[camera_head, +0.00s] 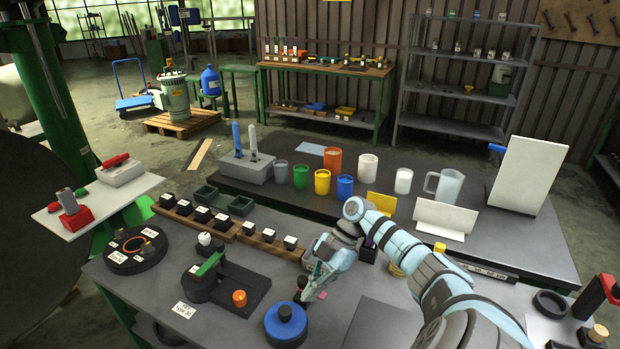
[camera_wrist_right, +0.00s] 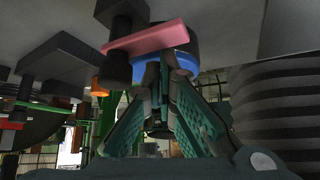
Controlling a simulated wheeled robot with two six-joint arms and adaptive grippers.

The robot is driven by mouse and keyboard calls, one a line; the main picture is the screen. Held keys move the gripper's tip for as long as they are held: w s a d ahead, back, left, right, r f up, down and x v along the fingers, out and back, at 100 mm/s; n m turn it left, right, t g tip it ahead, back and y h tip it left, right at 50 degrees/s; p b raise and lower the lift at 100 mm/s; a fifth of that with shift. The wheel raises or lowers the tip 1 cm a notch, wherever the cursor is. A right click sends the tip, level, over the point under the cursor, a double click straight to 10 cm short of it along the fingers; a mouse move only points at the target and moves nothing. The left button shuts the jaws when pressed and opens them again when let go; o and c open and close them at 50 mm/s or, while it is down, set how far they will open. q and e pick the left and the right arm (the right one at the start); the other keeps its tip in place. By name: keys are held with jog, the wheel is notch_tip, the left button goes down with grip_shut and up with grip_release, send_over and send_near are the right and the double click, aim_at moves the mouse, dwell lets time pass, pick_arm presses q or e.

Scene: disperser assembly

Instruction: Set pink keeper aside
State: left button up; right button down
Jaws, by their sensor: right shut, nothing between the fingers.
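The pink keeper (camera_wrist_right: 148,36) shows in the right wrist view as a flat bar, with a dark round knob (camera_wrist_right: 117,66) at one end. In the head view only a small pink part (camera_head: 322,294) of it shows beside my right gripper (camera_head: 306,294). My right gripper's fingers (camera_wrist_right: 163,68) are shut and empty, with their tips close to the keeper. I cannot tell whether they touch it. A blue round part (camera_head: 286,324) with a dark knob stands just in front of the gripper in the head view. My left gripper is not in view.
A black fixture with a green lever (camera_head: 210,264) and an orange part (camera_head: 239,297) stands to the left. A row of black blocks (camera_head: 222,221) lies behind. Cups and a white stand (camera_head: 446,217) are on the raised dark board. A grey plate (camera_head: 375,325) lies to the right.

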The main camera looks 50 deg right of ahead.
jog(key=shift+r, duration=0.1)
dwell(0.3)
jog(key=v, duration=1.2)
